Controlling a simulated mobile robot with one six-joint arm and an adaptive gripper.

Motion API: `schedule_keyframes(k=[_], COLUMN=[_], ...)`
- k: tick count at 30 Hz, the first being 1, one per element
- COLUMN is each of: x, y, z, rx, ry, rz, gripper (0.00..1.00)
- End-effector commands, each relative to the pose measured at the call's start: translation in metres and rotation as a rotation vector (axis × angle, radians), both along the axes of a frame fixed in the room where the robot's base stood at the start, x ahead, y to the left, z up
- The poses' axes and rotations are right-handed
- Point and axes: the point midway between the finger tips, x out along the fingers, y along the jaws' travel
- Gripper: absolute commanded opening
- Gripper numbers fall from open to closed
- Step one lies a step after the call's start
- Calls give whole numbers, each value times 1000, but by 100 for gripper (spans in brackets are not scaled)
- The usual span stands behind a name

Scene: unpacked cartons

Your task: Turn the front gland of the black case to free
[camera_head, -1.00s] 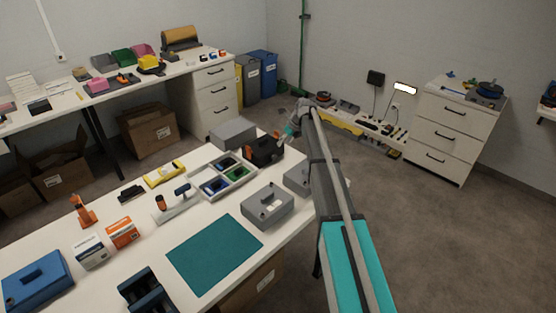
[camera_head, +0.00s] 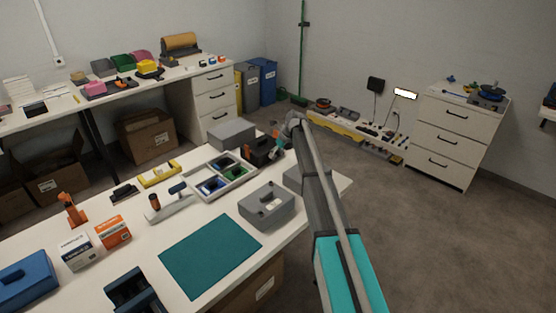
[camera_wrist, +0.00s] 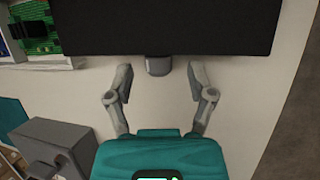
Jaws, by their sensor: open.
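The black case (camera_head: 259,154) stands near the far end of the white workbench, partly hidden by my arm; an orange part shows on it. In the wrist view the case (camera_wrist: 165,28) fills the top as a dark wide face. A small grey gland (camera_wrist: 159,66) sticks out from the middle of its near edge. My gripper (camera_wrist: 161,76) is open, with one finger on each side of the gland and clear space between. Nothing is held. In the head view my gripper (camera_head: 278,143) is small beside the case. The gland's turn marking cannot be made out.
A grey lidded box (camera_head: 267,205) stands nearer on the bench; a grey block shows low left in the wrist view (camera_wrist: 52,145). A divided tray (camera_head: 236,183) and grey carton (camera_head: 232,134) lie close left of the case. Bare bench surrounds the fingers.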

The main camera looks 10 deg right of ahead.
Motion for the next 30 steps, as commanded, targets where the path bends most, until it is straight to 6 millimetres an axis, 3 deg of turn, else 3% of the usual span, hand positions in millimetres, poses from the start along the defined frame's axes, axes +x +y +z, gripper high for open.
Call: schedule_keyframes(k=[6,18,27,30], x=[2,2,2,2], y=[4,6,6,6], z=[-10,-10,-10,-10], rx=[0,0,1,0], ry=[0,0,0,0], rz=[0,1,1,1], gripper=[70,70,15,0])
